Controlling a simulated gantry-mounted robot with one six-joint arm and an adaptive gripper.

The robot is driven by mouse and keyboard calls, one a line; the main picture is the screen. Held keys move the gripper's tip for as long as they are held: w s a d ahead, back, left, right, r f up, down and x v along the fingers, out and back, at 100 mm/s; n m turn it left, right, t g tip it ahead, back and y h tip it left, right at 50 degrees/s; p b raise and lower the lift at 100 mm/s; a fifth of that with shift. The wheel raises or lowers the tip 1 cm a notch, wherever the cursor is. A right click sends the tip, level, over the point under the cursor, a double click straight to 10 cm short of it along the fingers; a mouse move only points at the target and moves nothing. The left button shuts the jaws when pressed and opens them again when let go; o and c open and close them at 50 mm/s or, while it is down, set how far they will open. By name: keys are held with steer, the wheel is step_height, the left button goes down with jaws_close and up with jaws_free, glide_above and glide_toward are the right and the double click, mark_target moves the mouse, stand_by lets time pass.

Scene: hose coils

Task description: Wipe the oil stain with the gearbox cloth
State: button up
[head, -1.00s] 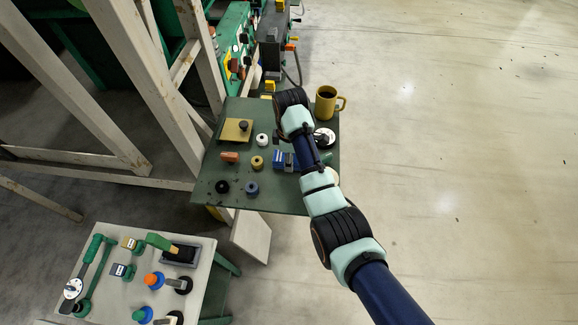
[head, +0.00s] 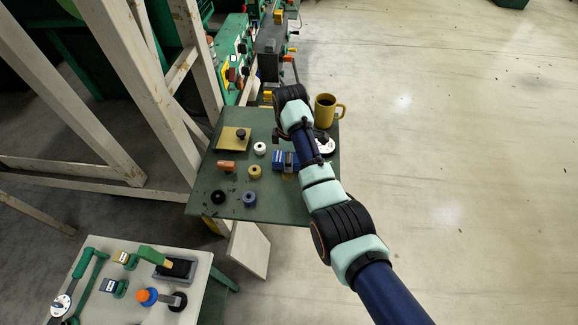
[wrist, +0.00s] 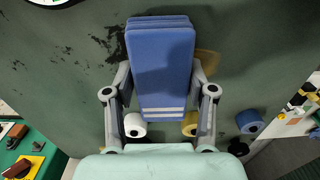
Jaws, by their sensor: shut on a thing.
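My gripper (wrist: 162,85) is shut on a blue folded cloth (wrist: 160,50) with white stripes at its near end. The fingers press its two sides, seen in the wrist view. In the head view the cloth (head: 279,156) shows beside my arm, over the green table (head: 225,203). Dark, oily splotches (wrist: 110,42) lie on the table just left of the cloth in the wrist view. I cannot tell whether the cloth touches the table or covers part of the stain. An ochre patch shows partly behind the cloth.
A yellow mug (head: 325,112) stands at the table's far right corner, near my arm. A white roll (head: 260,149), yellow roll (head: 255,172), blue roll (head: 249,198), black roll (head: 218,197) and orange piece (head: 226,166) stand left. A pale side table (head: 120,290) holds tools.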

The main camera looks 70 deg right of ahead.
steer(key=shift+w+d+f+b, duration=0.1)
steer(key=shift+w+d+b, duration=0.05)
steer(key=shift+d+b, duration=0.35)
steer(key=shift+w+d+f+b, duration=0.1)
steer(key=shift+d+b, duration=0.25)
steer(key=shift+b, duration=0.15)
steer(key=shift+d+r, duration=0.15)
steer(key=shift+a+r+p, duration=0.25)
steer(key=shift+a+p, duration=0.05)
steer(key=shift+p, duration=0.6)
steer(key=a+p, duration=0.1)
steer(key=p, duration=0.2)
steer(key=s+a+p, duration=0.1)
steer(key=a+p, duration=0.1)
steer(key=p, duration=0.1)
steer(key=shift+s+a, duration=0.1)
steer(key=shift+a, duration=0.1)
steer(key=shift+a+f, duration=0.2)
steer(key=shift+f, duration=0.05)
